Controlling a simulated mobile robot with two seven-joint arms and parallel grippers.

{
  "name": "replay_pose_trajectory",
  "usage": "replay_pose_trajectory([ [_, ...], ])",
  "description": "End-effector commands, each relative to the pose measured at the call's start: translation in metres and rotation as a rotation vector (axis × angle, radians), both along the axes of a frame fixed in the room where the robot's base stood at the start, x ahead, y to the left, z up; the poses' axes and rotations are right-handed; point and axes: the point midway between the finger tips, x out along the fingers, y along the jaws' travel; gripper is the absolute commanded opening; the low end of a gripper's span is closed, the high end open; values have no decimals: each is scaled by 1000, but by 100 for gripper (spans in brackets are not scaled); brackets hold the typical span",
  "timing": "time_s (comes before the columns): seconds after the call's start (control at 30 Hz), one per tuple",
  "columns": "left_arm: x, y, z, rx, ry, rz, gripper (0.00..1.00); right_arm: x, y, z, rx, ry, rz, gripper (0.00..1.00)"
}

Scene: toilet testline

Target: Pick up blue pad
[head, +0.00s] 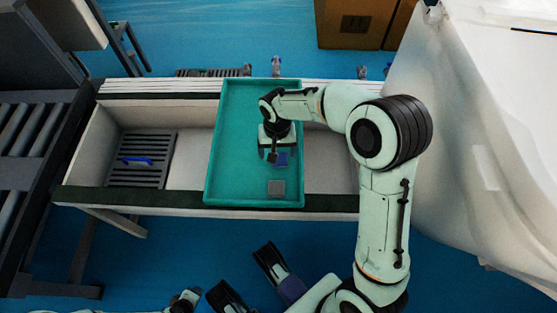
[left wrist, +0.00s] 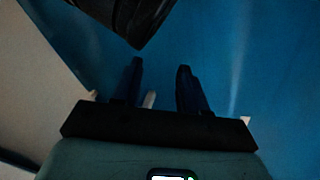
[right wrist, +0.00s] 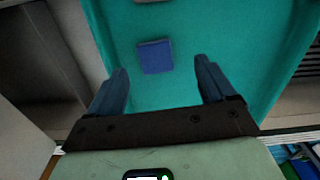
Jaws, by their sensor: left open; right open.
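The blue pad (head: 282,159) lies flat in the teal tray (head: 228,185), partly hidden by my right gripper in the head view. It also shows as a blue square in the right wrist view (right wrist: 156,57). My right gripper (head: 272,158) is over the tray, open and empty. In the right wrist view its two fingers (right wrist: 163,80) are spread apart, and the pad is beyond them, between their lines. My left gripper shows in the left wrist view (left wrist: 158,68), open and empty, pointing over the blue floor.
A grey square pad (head: 276,188) lies in the tray near its front edge. The tray rests across a pale trough bench (head: 190,198). A slatted grey rack (head: 145,172) with a blue-handled item (head: 137,160) is at its left. A white curved body (head: 480,130) stands at right.

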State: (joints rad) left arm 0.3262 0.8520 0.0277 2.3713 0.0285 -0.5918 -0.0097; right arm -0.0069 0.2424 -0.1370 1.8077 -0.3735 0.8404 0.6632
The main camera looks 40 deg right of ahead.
Motion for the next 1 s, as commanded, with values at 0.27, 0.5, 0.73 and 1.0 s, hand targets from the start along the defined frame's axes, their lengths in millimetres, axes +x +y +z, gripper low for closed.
replay_pose_trajectory([
  [0.27, -12, 3, -14, -1, 41, 3, 43, -1, -4, -19, 0, 2, -1, 83],
  [0.5, -40, 6, -39, -5, 136, 8, 43, -3, -8, -53, 0, 4, 1, 83],
  [0.73, -44, 7, -39, -7, 149, 9, 43, -3, -7, -56, 1, -1, 1, 83],
  [1.0, -43, 7, -39, -6, 147, 9, 43, -3, -7, -55, 0, 0, 1, 24],
])
